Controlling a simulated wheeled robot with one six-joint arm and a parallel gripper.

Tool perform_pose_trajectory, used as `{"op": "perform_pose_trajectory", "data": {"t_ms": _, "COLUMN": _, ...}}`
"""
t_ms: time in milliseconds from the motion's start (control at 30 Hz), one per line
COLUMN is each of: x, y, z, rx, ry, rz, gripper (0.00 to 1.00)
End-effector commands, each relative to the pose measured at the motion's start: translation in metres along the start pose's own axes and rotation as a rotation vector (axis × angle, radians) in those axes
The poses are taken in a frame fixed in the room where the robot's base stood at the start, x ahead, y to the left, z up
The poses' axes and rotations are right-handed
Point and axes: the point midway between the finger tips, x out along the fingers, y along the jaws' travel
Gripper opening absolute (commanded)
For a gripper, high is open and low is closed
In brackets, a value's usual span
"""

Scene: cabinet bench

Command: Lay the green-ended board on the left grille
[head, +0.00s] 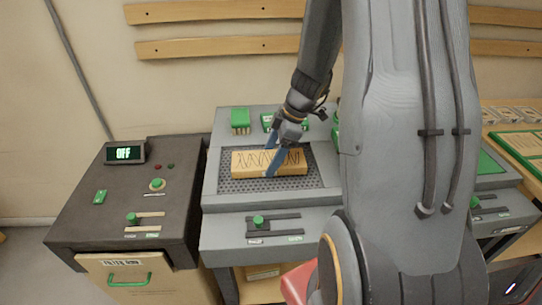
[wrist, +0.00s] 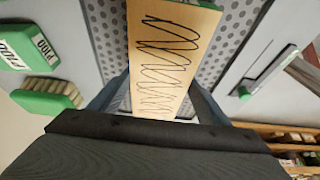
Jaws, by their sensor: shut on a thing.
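The board (head: 241,165) is pale wood with dark scribbled loops on top. It lies flat over the perforated left grille (head: 315,180) in the head view; whether it rests fully on the grille I cannot tell. In the wrist view the board (wrist: 170,55) runs lengthwise, and a strip of green shows at its far end. My gripper (head: 276,161) is over the middle of the board, its blue fingers on either side and shut on it. The fingers also show in the wrist view (wrist: 158,104), partly hidden behind the gripper body.
Behind the grille stand a green-topped block (head: 240,120) and green-labelled blocks. A slider with a green knob (head: 259,221) is in front. A dark console (head: 124,152) reading OFF is at left. My arm hides much of the right side.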

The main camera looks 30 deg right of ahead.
Motion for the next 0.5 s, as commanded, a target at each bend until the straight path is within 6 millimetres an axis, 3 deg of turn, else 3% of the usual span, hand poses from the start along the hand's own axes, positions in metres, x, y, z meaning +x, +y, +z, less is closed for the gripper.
{"op": "perform_pose_trajectory", "data": {"t_ms": 467, "x": 0.0063, "y": 0.0006, "z": 0.002, "rx": -0.002, "ry": 0.0, "rz": 0.001, "gripper": 0.39}}
{"op": "perform_pose_trajectory", "data": {"t_ms": 500, "x": 0.0056, "y": 0.0002, "z": 0.0018, "rx": -0.002, "ry": -0.001, "rz": 0.0, "gripper": 0.77}}
